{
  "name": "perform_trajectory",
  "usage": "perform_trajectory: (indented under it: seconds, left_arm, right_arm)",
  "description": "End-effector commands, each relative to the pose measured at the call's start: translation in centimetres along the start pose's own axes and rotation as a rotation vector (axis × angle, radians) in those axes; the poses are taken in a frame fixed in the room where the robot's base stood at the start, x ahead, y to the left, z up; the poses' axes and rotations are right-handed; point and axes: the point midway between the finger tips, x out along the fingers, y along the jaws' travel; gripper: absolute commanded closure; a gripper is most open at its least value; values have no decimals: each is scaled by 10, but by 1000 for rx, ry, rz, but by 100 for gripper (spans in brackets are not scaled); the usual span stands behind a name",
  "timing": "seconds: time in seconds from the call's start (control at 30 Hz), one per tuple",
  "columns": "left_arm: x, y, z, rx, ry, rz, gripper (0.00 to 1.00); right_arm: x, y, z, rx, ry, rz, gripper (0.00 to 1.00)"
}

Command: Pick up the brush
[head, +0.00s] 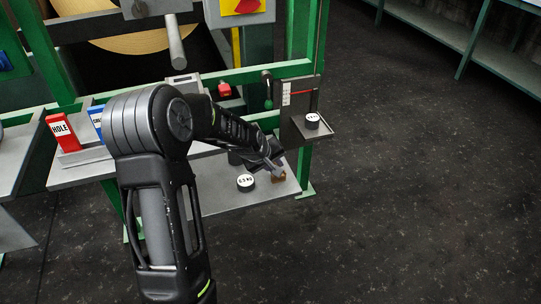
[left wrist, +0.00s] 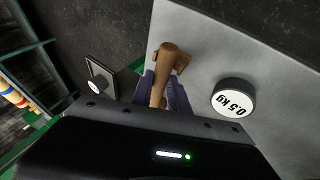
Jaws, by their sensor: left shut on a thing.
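The brush, a brown wooden piece with a rounded handle (left wrist: 166,62), stands out between the fingers of my left gripper (left wrist: 163,96) in the left wrist view. In the head view my left gripper (head: 273,162) is low over the right end of the grey shelf (head: 215,198), and a small brown part of the brush (head: 279,178) shows just below the fingertips. The gripper is shut on the brush. The brush's lower part is hidden, and I cannot tell whether it touches the shelf. My right gripper is not in view.
A black 0.5 kg weight with a white top (head: 245,182) stands on the shelf left of the brush. Another weight (head: 312,121) sits on a small bracket at the right. A red HOLE box (head: 62,132) stands at left. Green frame posts (head: 303,50) surround the shelf.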

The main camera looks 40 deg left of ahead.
Motion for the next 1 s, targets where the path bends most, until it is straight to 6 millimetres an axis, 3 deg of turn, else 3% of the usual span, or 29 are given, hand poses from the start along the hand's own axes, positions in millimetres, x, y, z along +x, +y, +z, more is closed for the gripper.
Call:
perform_trajectory:
  seconds: [0.63,1.0]
  left_arm:
    - [-5,3,-3,1,1,1,100]
    - [-58,34,-25,2,3,4,100]
  right_arm:
    - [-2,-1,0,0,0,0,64]
    - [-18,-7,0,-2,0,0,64]
